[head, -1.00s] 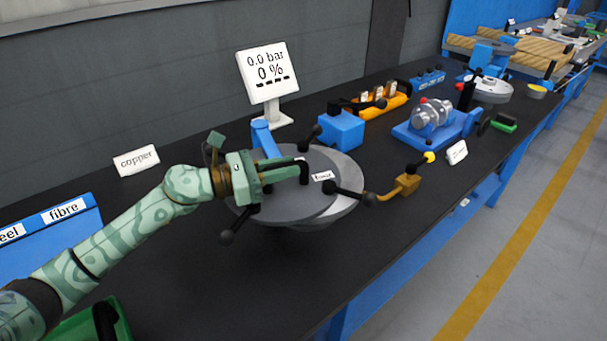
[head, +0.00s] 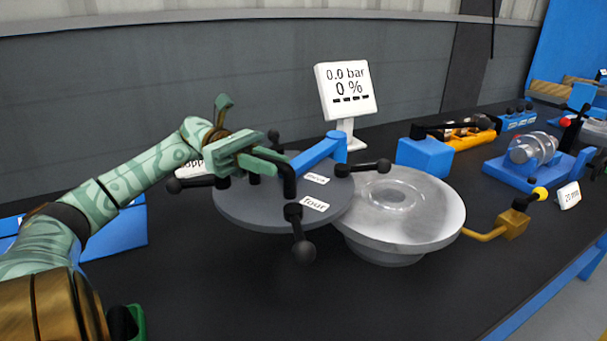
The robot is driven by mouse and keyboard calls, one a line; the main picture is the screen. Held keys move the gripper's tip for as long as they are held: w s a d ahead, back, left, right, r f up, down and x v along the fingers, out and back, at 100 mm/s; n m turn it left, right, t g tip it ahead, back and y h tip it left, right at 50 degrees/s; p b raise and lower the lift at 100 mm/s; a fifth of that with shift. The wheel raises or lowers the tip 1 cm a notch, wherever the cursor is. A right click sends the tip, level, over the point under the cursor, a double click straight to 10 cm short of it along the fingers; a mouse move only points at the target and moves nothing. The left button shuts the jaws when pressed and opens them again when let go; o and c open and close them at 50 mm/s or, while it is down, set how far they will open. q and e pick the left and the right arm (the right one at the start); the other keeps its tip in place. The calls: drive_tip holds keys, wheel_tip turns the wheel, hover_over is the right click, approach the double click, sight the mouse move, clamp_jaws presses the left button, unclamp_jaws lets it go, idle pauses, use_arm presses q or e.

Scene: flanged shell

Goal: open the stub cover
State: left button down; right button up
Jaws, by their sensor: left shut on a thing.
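The stub cover (head: 255,212) is a dark grey disc with black ball-ended levers around its rim and small labels, one reading "four". It hangs from a blue swing arm (head: 318,153) and lies to the left of the light grey flanged stub (head: 432,218). The stub's face and central opening show; the cover overlaps only its left edge in this view. My left gripper (head: 277,163) is over the cover, shut on its black handle (head: 290,182). The fingers partly hide the handle. My right gripper is out of view.
A display (head: 346,90) reading 0.0 bar and 0 % stands behind. A blue block (head: 425,157) and a brass valve (head: 511,223) with a yellow knob are to the right. A blue bin (head: 118,238) is at left.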

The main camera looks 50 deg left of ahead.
use_arm(q)
drive_tip(key=shift+a+g, duration=0.3)
drive_tip(key=shift+a, duration=0.15)
drive_tip(key=c, duration=1.3)
unclamp_jaws()
